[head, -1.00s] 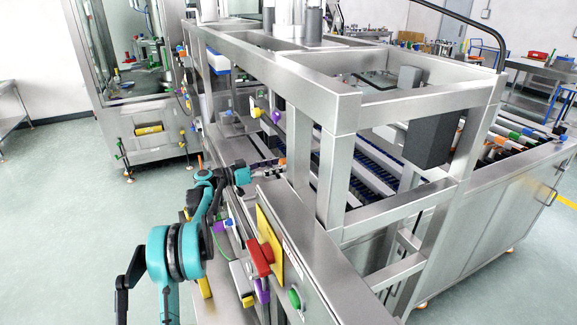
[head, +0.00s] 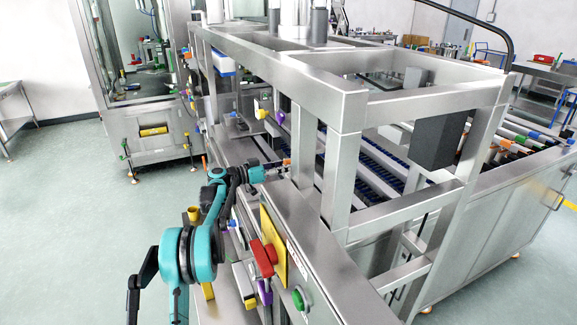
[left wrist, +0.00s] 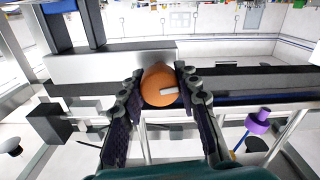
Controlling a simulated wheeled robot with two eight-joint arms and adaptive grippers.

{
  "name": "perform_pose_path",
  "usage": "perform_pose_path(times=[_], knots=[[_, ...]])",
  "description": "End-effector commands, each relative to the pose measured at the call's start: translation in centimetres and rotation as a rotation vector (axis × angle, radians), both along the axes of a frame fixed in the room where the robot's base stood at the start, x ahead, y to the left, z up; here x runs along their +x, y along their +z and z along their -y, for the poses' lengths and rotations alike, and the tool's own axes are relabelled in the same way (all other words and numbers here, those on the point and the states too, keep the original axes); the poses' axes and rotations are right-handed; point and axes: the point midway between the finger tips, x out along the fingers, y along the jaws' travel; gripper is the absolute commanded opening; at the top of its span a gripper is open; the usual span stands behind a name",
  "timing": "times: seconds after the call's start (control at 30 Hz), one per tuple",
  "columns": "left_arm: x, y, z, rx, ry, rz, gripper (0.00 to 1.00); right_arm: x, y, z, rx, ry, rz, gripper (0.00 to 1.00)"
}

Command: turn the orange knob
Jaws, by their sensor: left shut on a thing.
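The orange knob (left wrist: 159,88) is round with a pale pointer mark, and in the left wrist view it sits between the fingertips of my left gripper (left wrist: 160,92). The two dark fingers touch it from both sides, shut on it. The knob's pointer mark lies nearly level, tilted slightly. In the head view my left gripper (head: 275,172) is at the machine's side, and a small bit of the orange knob (head: 287,163) shows at its tip. My right gripper is in neither view.
A purple knob (left wrist: 257,122) stands to the right in the wrist view. In the head view, a red knob on a yellow plate (head: 264,258) and a green button (head: 299,299) are on the near panel. A steel frame (head: 333,105) rises right of my arm.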

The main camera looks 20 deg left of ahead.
Motion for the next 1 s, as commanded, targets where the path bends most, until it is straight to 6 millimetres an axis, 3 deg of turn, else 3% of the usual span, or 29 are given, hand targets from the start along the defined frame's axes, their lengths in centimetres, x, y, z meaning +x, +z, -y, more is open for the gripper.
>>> perform_pose_path(times=[0.37,1.0], knots=[[0.0,0.1,0.0,-0.121,0.001,-0.108,0.03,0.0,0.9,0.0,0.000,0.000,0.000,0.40],[0.1,0.1,-0.1,-0.566,0.001,-0.503,0.03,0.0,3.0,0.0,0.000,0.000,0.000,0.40]])
